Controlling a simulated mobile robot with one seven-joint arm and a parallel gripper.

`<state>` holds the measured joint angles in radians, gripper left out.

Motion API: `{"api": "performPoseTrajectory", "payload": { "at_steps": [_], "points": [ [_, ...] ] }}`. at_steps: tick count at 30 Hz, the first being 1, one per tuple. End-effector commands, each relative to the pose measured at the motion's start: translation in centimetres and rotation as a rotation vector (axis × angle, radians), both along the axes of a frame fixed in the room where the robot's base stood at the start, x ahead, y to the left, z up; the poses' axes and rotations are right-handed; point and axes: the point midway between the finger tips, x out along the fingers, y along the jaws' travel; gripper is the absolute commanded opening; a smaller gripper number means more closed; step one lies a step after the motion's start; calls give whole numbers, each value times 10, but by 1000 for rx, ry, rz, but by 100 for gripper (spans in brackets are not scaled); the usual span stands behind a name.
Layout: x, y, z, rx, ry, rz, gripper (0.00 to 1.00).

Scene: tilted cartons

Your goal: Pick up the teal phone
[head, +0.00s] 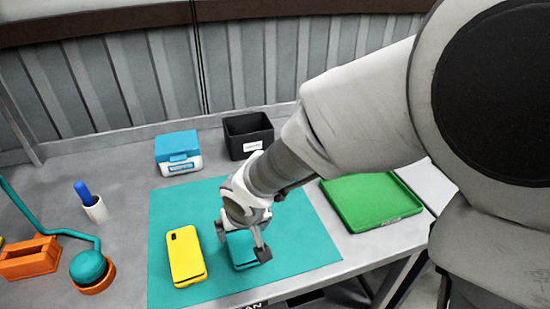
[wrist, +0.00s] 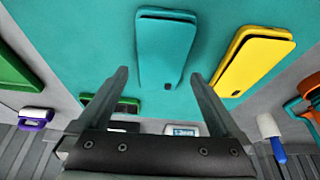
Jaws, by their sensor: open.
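The teal phone (wrist: 166,48) lies on the teal mat (wrist: 80,40) in the wrist view, between and beyond my two open fingers. In the head view the teal phone (head: 240,248) is partly hidden behind my gripper (head: 242,245). My gripper also shows in the wrist view (wrist: 157,78), open with nothing between its fingers. It is above the mat and the phone. I cannot tell the exact gap in height.
A yellow phone (head: 186,257) lies on the mat left of the teal phone. A green tray (head: 372,226) is at the right, a black bin (head: 248,146) and a blue box (head: 178,152) behind. An orange holder (head: 28,258) and a white cup (head: 97,210) stand left.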

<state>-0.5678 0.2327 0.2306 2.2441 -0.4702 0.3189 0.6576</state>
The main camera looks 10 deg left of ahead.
Motion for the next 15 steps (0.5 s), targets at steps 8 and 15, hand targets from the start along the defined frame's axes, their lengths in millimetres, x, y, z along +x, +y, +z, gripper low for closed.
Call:
{"api": "performPoseTrajectory", "payload": {
  "at_steps": [8,15],
  "points": [
    [11,9,-36,-1,2,1,100],
    [13,9,-37,0,0,0,100]
  ]
}}
